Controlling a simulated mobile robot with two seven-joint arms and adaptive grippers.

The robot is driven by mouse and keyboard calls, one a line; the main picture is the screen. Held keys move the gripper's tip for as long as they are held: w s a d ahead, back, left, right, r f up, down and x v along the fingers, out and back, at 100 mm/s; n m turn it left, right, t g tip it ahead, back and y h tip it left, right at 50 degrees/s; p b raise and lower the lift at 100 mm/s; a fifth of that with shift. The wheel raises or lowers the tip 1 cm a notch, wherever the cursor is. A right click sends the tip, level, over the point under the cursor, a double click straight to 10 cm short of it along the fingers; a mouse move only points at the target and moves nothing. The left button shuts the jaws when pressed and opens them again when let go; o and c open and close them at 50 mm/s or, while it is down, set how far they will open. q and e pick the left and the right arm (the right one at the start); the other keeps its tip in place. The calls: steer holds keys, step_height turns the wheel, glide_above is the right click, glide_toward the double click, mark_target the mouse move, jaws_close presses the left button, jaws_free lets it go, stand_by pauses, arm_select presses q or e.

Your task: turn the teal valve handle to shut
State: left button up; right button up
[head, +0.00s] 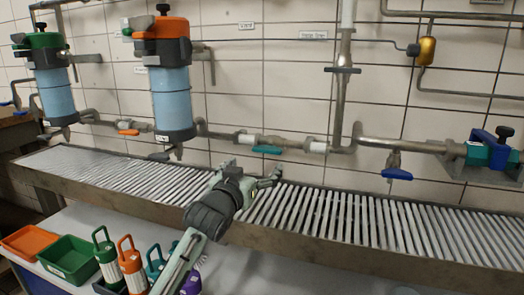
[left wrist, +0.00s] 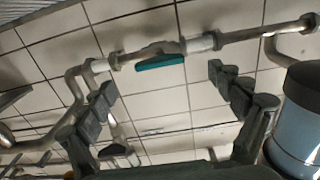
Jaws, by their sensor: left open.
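The teal valve handle (head: 267,150) is a short flat lever on the pipe along the tiled wall. In the head view it lies roughly along the pipe. In the left wrist view the teal handle (left wrist: 160,62) shows beyond and between my fingers, slightly tilted. My left gripper (head: 254,172) is open and empty just below and in front of the handle, above the slatted shelf. Its two fingers (left wrist: 161,80) are spread wide in the left wrist view, apart from the handle. My right gripper is not in view.
An orange handle (head: 128,132) and a blue handle (head: 397,174) sit left and right on the pipework. An orange-topped blue filter housing (head: 172,90) stands left of the teal handle. The slatted shelf (head: 350,217) runs below. Bins and bottles (head: 132,262) stand lower left.

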mark_target(266, 150)
arm_select(q)
steer(key=r+x, duration=0.1)
steer(key=x, duration=0.6)
steer(key=shift+w+d+r, duration=0.2)
steer(key=shift+w+r, duration=0.05)
steer(key=shift+w, duration=0.05)
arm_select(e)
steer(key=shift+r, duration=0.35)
arm_select(q)
steer(key=c, duration=1.2)
steer(key=shift+o, duration=0.2)
